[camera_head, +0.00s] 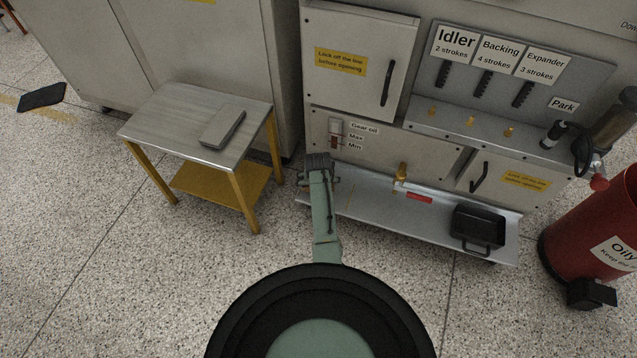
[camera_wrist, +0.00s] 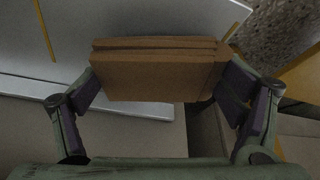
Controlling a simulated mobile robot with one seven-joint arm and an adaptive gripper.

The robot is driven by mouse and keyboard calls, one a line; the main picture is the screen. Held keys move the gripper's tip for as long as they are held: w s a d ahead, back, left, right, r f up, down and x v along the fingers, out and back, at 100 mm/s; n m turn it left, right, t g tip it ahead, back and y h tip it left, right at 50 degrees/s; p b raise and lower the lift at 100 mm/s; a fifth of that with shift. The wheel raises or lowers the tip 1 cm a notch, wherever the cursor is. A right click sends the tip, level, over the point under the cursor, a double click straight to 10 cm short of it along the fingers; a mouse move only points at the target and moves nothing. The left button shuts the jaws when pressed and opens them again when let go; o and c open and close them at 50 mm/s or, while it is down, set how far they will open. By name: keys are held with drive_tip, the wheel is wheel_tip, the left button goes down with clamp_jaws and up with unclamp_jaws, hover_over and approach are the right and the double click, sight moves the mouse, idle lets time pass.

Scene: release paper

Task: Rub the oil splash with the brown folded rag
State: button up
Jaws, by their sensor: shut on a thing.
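The brown folded rag (camera_wrist: 155,75) is held between the two fingers of my gripper (camera_wrist: 158,88) in the wrist view, its folded layers stacked and its ends against the finger pads. In the head view my gripper (camera_head: 318,162) is beside the left end of the metal drip tray (camera_head: 362,208), in front of the machine's lower panel. The rag cannot be made out there behind the arm. I cannot make out an oil splash in either view. The tray's pale surface also shows beyond the rag in the wrist view (camera_wrist: 110,18).
A small table (camera_head: 165,118) with yellow legs stands left of my arm, with a grey flat block (camera_head: 222,127) on it. A black pan (camera_head: 478,228) sits at the tray's right end. A brass tap (camera_head: 401,172) sticks out above the tray. A red bin (camera_head: 590,225) stands far right.

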drive_tip(key=shift+d+r+p, duration=0.1)
drive_tip(key=shift+r+p, duration=2.15)
drive_tip(key=shift+r, duration=0.95)
